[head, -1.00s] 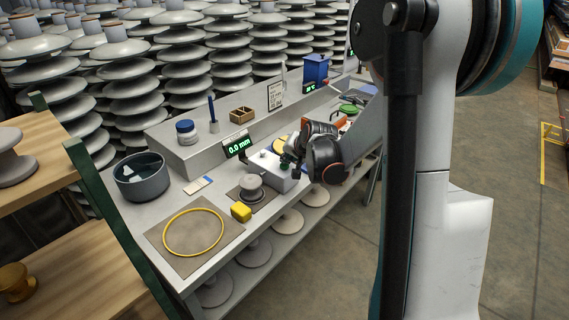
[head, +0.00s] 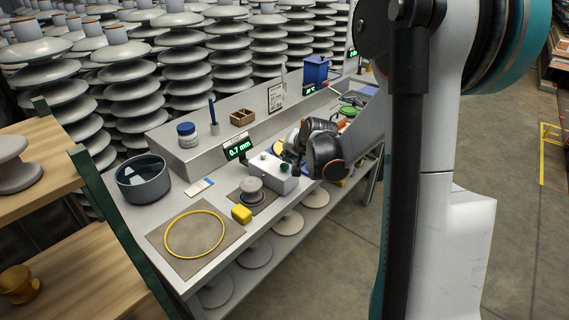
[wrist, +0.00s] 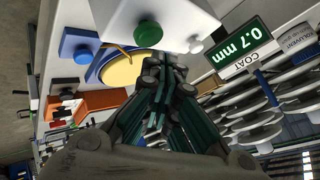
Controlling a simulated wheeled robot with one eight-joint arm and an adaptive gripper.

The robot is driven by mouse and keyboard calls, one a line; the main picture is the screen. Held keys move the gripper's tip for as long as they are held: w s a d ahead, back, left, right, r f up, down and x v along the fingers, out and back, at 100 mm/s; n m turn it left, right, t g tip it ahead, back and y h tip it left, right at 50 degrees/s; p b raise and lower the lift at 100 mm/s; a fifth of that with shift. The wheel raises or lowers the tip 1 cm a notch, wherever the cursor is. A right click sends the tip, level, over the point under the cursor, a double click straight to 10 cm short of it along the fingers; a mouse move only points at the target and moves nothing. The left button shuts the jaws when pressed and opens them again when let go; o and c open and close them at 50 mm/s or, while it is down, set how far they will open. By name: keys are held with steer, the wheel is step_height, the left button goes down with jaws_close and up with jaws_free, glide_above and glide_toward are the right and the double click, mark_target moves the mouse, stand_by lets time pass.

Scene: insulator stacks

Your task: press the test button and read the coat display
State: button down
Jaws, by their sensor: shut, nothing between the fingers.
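The grey test box (head: 272,174) stands on the bench, with a green button (head: 284,168) and a white knob (head: 263,156) on its top. In the wrist view the green button (wrist: 148,33) is just beyond my fingertips, and the white knob (wrist: 196,45) is to its right. The coat display (head: 238,148) behind the box reads 0.7 mm; the wrist view shows it (wrist: 243,46) with the label COAT. My gripper (wrist: 166,68) is shut and empty. In the head view it is right of the button and appears clear of it.
A yellow ring (head: 166,233) lies on a mat. A grey bowl (head: 143,182) and blue-lidded jar (head: 187,136) stand further left. Insulator stacks fill the back.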

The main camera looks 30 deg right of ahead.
mark_target(287, 164)
steer(key=shift+r, duration=0.1)
steer(key=shift+r+p, duration=1.75)
steer(key=shift+r, duration=0.7)
